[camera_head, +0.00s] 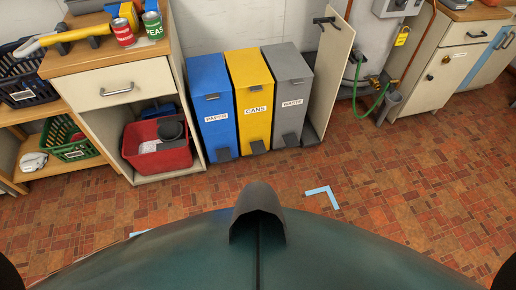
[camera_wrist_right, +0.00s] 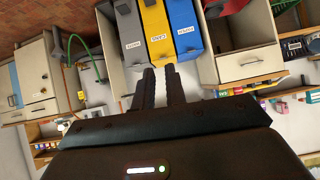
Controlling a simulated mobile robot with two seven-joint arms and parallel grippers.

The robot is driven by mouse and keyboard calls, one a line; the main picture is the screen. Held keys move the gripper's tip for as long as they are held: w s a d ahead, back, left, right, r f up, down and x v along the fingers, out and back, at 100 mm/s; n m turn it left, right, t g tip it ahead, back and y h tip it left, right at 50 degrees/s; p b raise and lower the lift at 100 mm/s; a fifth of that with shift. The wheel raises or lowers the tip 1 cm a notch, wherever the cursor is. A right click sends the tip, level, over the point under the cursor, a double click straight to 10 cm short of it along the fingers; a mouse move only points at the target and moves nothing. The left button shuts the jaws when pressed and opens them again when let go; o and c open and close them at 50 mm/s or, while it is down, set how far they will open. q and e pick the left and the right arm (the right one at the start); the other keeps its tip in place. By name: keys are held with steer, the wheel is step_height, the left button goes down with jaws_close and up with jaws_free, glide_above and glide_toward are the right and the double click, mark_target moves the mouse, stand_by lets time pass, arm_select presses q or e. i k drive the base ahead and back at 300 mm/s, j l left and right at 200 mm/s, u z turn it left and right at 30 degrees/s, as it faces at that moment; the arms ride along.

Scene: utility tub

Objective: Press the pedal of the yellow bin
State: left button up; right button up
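The yellow bin (camera_head: 250,80), labelled CANS, stands between the blue bin (camera_head: 208,85) and the grey bin (camera_head: 287,75) in the head view. Its dark pedal (camera_head: 257,147) sticks out at the base of its front, just above the floor. In the wrist view, turned upside down, the yellow bin (camera_wrist_right: 156,30) shows beyond my right gripper (camera_wrist_right: 160,75); its pedal is not visible there. The right gripper's two fingers are apart with nothing between them, and do not appear to touch the bin. My left gripper is not in view.
A cabinet with a red tub (camera_head: 157,157) stands left of the bins, and an upright panel (camera_head: 330,75) stands right of the grey bin. The tiled floor before the bins is clear, with a blue corner mark (camera_head: 323,194). A green hose (camera_head: 370,105) hangs further right.

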mark_target(258, 147)
steer(key=i+l+u, duration=0.25)
steer(key=u, duration=0.2)
steer(key=i+l+u, duration=0.4)
steer(key=i, duration=0.5)
steer(key=i+l+u, duration=0.1)
steer(key=i, duration=0.35)
